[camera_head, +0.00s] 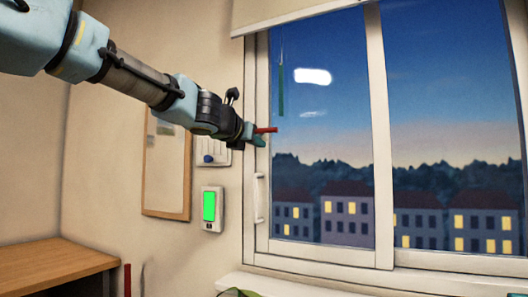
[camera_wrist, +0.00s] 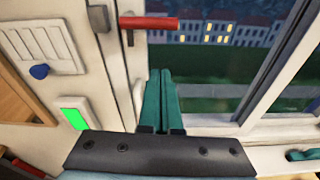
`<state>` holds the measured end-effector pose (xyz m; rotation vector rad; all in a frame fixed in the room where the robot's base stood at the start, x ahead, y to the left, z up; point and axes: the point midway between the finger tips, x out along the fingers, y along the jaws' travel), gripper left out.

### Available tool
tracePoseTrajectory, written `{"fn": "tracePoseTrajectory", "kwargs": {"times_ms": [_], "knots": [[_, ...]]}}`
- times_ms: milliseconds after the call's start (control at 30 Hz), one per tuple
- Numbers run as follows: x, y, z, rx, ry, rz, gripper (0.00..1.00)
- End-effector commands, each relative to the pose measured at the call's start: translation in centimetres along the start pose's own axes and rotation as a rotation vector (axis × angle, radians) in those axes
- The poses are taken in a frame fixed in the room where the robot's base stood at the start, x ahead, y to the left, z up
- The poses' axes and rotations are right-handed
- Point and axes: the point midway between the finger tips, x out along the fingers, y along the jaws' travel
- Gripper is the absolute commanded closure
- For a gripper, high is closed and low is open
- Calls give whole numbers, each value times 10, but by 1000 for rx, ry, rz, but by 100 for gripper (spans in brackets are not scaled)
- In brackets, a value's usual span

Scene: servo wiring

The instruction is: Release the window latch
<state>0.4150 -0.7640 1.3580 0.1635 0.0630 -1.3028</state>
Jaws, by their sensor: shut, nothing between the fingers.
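The window latch (camera_head: 265,130) is a short red lever on the left upright of the window frame. It lies about horizontal, and it also shows in the wrist view (camera_wrist: 150,22) near the top. My gripper (camera_head: 258,141) has green fingers and is at the left window upright, close to the red lever in the head view. In the wrist view my gripper (camera_wrist: 162,74) has its fingers together with nothing between them, and the lever appears beyond their tips. I cannot tell whether they touch the lever. My gripper hides part of the frame around the latch.
The window (camera_head: 320,165) has a white pull handle (camera_head: 259,198) low on its left upright. Left of it are a wall panel with a green screen (camera_head: 209,206), a white plate with a blue knob (camera_head: 208,158) and a wood-framed board (camera_head: 166,170). A wooden surface (camera_head: 50,264) is at lower left.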

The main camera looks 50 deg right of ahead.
Motion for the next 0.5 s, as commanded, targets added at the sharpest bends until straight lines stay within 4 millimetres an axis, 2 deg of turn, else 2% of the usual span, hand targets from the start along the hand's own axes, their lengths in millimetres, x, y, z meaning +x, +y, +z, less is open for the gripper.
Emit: {"fn": "tracePoseTrajectory", "kwargs": {"times_ms": [200, 500], "knots": [[-24, 0, 0, 2, 0, 2, 100], [-32, 0, 0, 0, 1, 1, 100]]}}
